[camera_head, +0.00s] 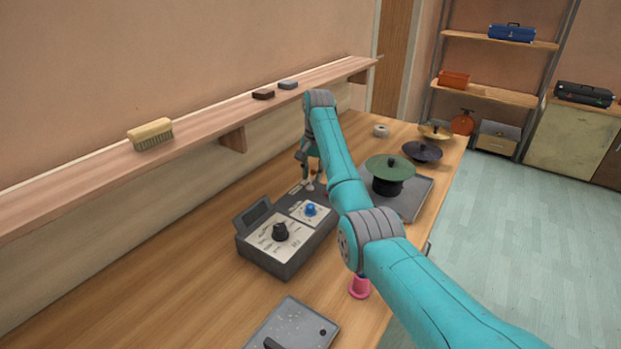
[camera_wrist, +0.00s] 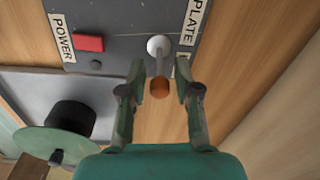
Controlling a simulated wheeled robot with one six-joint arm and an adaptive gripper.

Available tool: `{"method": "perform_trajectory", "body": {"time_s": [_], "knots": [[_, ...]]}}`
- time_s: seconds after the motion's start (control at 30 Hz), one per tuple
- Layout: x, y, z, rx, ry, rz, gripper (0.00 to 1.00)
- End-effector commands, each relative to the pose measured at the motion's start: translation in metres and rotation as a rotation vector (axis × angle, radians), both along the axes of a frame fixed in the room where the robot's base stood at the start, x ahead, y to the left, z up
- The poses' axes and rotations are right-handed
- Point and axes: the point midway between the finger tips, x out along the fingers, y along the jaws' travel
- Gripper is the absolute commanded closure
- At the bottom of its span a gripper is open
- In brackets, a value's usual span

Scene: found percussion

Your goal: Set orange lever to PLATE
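The orange lever (camera_wrist: 160,88) has an orange knob on a thin stem that rises from a white round base on a grey panel (camera_wrist: 120,25). In the wrist view the knob sits between the two fingers of my gripper (camera_wrist: 160,90), with a gap on each side. The gripper is open. A PLATE label (camera_wrist: 190,22) is beside the lever's base, and part of another label below it is hidden by a finger. A red switch (camera_wrist: 89,43) and a POWER label (camera_wrist: 62,37) are on the same panel.
A grey box with a black dial (camera_head: 280,232) and a blue knob (camera_head: 310,209) stands nearer on the bench. A green disc (camera_head: 390,168) on a black stand is on a grey tray to the right. A wall shelf (camera_head: 200,128) runs behind.

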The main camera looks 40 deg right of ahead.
Motion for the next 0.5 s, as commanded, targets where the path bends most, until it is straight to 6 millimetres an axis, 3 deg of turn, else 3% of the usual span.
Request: {"method": "perform_trajectory", "body": {"time_s": [0.2,0.5], "knots": [[-0.001,0.001,-0.017,0.000,0.000,-0.002,0.68],[-0.001,0.001,-0.019,-0.001,0.000,-0.002,0.68]]}}
